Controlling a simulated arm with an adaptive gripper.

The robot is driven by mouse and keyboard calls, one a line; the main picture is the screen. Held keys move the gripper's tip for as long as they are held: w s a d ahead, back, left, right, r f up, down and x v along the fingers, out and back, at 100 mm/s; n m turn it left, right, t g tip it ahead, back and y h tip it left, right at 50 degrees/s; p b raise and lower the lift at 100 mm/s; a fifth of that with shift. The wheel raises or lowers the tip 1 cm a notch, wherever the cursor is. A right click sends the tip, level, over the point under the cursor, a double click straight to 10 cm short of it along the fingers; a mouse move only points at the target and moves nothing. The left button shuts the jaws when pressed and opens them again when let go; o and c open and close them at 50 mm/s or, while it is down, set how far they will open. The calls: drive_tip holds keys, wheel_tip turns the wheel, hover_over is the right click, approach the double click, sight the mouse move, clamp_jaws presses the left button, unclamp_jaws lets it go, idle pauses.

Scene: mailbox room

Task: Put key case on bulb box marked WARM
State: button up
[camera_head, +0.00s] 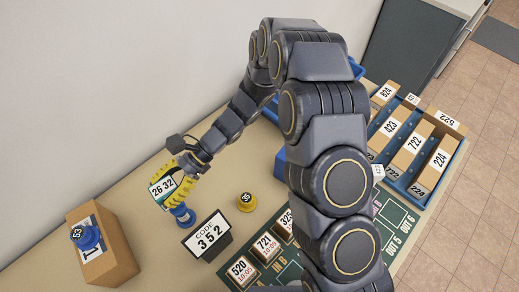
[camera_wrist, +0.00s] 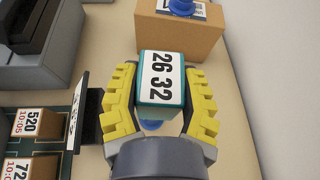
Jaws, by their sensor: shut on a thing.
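I see nothing that I can identify as a key case or a bulb box marked WARM. My gripper (camera_head: 168,186) has yellow ribbed fingers shut on a small teal box with a white label reading "26 32" (camera_wrist: 161,76). It holds the box over the left part of the table. A blue knob-like thing (camera_head: 181,214) shows just below the held box; whether they touch I cannot tell. A brown cardboard box (camera_head: 112,262) stands at lower left, apart from my gripper. On it is a blue round-topped thing marked "53" (camera_head: 85,235), which partly hides the box's label.
A black sign reading "CODE 352" (camera_head: 208,236) stands close to my gripper. A green board (camera_head: 396,212) carries numbered boxes; blue trays of parcels (camera_head: 400,185) lie right. A wall is behind.

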drive_tip(key=w+d+r+m+t+y, duration=0.15)
drive_tip(key=w+d+m+t, duration=0.25)
drive_tip(key=d, duration=0.5)
drive_tip(key=w+d+r+m+t, duration=0.2)
drive_tip(key=w+d+m+t, duration=0.25)
drive_tip(key=d, duration=0.45)
drive_tip(key=w+d+r+m+t+y, duration=0.15)
drive_tip(key=w+d+m+t, duration=0.3)
drive_tip(key=d, duration=0.45)
drive_tip(key=shift+n+h, duration=0.4)
drive_tip(key=shift+h, duration=0.1)
drive_tip(key=shift+s+f, duration=0.15)
drive_tip(key=shift+f, duration=3.25)
drive_tip(key=shift+a+f, duration=0.1)
drive_tip(key=shift+f, duration=0.1)
drive_tip(key=o, duration=1)
drive_tip(key=shift+o, duration=0.2)
drive_tip(key=shift+r, duration=0.1)
